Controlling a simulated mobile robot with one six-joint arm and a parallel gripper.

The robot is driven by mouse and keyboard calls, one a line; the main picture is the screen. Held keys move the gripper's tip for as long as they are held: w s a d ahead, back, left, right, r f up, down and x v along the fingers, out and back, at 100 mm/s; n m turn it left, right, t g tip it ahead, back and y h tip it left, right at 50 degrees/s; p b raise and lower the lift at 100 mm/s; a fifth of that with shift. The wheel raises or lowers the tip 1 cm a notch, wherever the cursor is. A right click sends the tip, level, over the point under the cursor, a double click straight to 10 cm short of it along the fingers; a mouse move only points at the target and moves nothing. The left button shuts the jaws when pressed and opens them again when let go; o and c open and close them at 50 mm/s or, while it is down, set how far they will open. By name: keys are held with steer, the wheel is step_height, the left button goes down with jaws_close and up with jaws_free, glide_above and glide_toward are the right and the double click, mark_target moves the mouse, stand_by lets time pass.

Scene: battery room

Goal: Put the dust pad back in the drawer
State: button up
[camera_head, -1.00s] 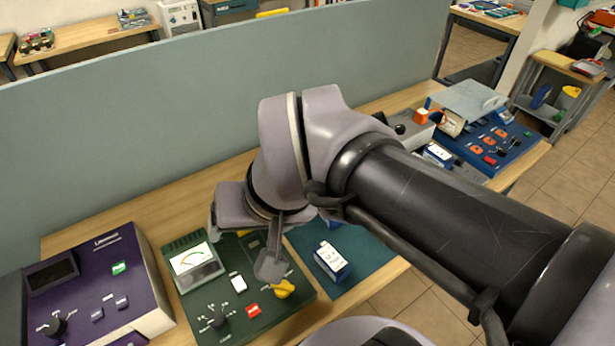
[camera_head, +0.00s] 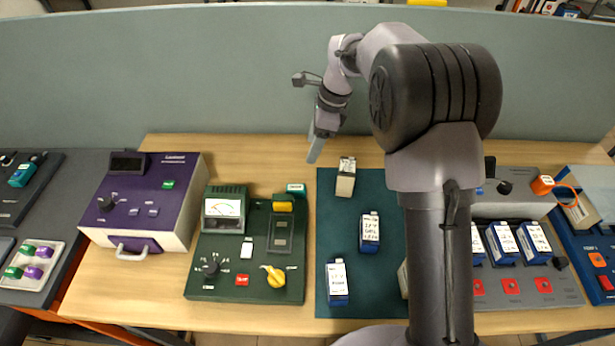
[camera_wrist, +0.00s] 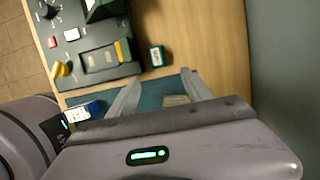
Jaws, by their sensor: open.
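My gripper (camera_head: 316,148) hangs above the bench near the back divider, over the back left corner of the teal mat. Its two fingers are apart in the wrist view (camera_wrist: 160,92), with nothing held between them. I cannot identify a dust pad for certain; a small green block with a pale label (camera_head: 296,189) lies on the wood behind the green tester, and it also shows in the wrist view (camera_wrist: 157,56). The purple unit (camera_head: 145,195) at left has a handle (camera_head: 132,251) on its front, apparently a drawer that looks shut.
The green tester (camera_head: 245,245) has a dial, a yellow knob and an inset slot. The teal mat (camera_head: 385,190) bears several labelled battery blocks, one cream-coloured (camera_head: 345,178). My arm hides part of the right side. A grey divider (camera_head: 200,70) runs behind the bench.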

steer(key=b, duration=0.4)
glide_above(296, 187)
steer(key=d, duration=0.1)
steer(key=f, duration=1)
steer(key=shift+w+d+f, duration=0.2)
steer(key=shift+w+f, duration=0.1)
steer(key=x, duration=0.1)
steer(key=b+x, duration=0.1)
steer(key=x, duration=0.1)
steer(key=s+b+x, duration=0.1)
steer(key=x, duration=0.1)
steer(key=shift+d+f, duration=0.1)
steer(key=shift+d, duration=0.15)
steer(key=shift+w+a+f, duration=0.1)
steer(key=shift+a+f, duration=0.05)
steer(key=shift+f, duration=0.1)
steer(key=shift+r, duration=0.15)
steer(key=shift+c, duration=0.5)
jaws_close()
